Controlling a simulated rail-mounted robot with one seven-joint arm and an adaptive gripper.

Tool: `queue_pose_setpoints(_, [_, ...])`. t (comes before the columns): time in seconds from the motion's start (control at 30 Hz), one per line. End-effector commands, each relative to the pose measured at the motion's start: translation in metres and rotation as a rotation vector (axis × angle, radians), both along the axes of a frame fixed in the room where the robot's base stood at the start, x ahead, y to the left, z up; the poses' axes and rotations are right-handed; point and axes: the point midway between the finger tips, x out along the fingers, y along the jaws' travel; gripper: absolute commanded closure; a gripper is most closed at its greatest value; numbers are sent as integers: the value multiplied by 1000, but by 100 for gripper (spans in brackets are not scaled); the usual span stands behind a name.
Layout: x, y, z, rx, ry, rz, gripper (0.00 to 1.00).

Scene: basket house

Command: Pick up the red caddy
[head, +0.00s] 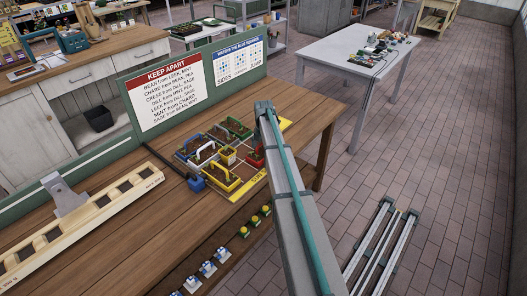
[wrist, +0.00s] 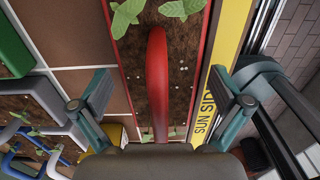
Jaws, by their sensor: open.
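The red caddy (wrist: 123,67) is a long open box of dark soil with green seedlings and a red arched handle (wrist: 157,80). In the wrist view it lies between my gripper's two fingers. My gripper (wrist: 163,95) is open, with one finger on each side of the handle and a clear gap to it. In the head view the red caddy (head: 256,161) shows small at the right of the caddy group, partly hidden by my arm.
Green, white, blue and yellow caddies stand close by on the grid, a yellow caddy (head: 236,184) in front. A yellow "SUN SIDE" strip (wrist: 229,45) runs along the right. A sign board (head: 165,92) stands behind. The wooden bench (head: 150,240) has free room in front.

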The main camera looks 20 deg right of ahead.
Motion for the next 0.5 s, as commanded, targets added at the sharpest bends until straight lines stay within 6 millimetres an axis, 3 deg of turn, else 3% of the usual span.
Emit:
queue_pose_setpoints(0.2, [0,0,-1,0,0,0,3])
queue_pose_setpoints(0.5, [0,0,-1,0,0,0,53])
